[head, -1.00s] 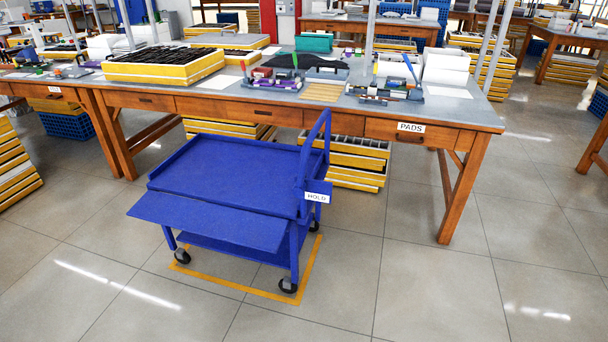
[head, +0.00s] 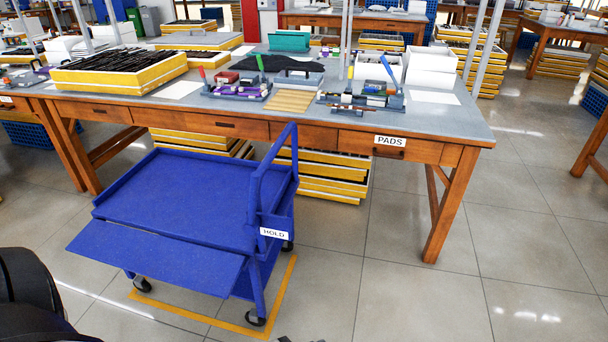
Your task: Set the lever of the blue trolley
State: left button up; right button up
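The blue trolley (head: 180,200) stands on the floor in front of the workbench, with a flat empty top and a flap (head: 155,256) sloping down on its near side. Its tall handle (head: 259,165) rises on the right. A white label reading HOLD (head: 274,233) sits on a small blue plate at the right side, below the handle. I cannot make out a separate lever there. Neither gripper shows clearly. A black part of my arm is at the lower left edge, and a small dark piece peeks in at the bottom edge, too little to identify.
The workbench (head: 440,125) carries trays, small tools and white boxes, with a PADS label (head: 389,141) on a drawer. Yellow-edged trays (head: 320,180) are stacked beneath it. Yellow floor tape (head: 280,291) borders the trolley. The tiled floor to the right is clear.

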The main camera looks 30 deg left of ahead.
aim_at(251, 225)
jog(key=u, duration=0.5)
jog(key=i, duration=0.85)
jog(key=u, duration=0.85)
